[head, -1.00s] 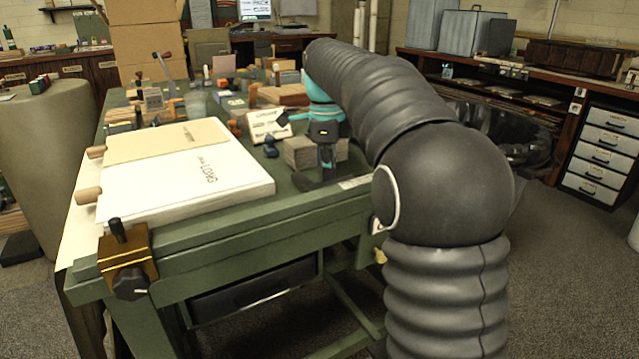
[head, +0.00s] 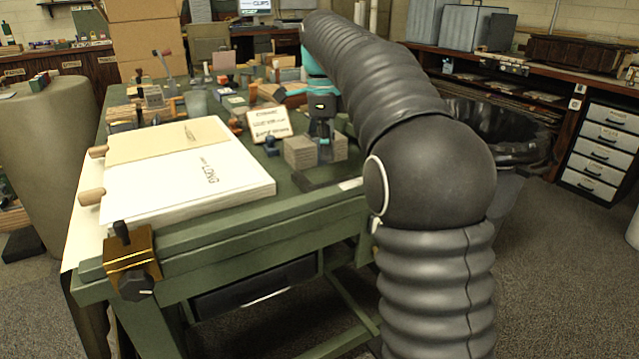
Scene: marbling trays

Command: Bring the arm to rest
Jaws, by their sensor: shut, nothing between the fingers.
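My gripper (head: 324,148) is at the end of my arm, over the right part of the green table (head: 250,232). It has a dark body below a teal wrist section and points down. Its fingers are shut with nothing seen between them. They show in front of grey-brown stacked blocks (head: 299,154), above or near a flat dark board (head: 322,174). I cannot tell whether the fingertips touch the board. My arm hides part of the table's right side.
A large white board with a tan sheet (head: 225,172) fills the table's near left. A small lettered sign (head: 270,122) and a blue item (head: 271,146) stand left of my gripper. Jars, blocks and tools crowd the back. A brass clamp (head: 131,258) grips the near corner.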

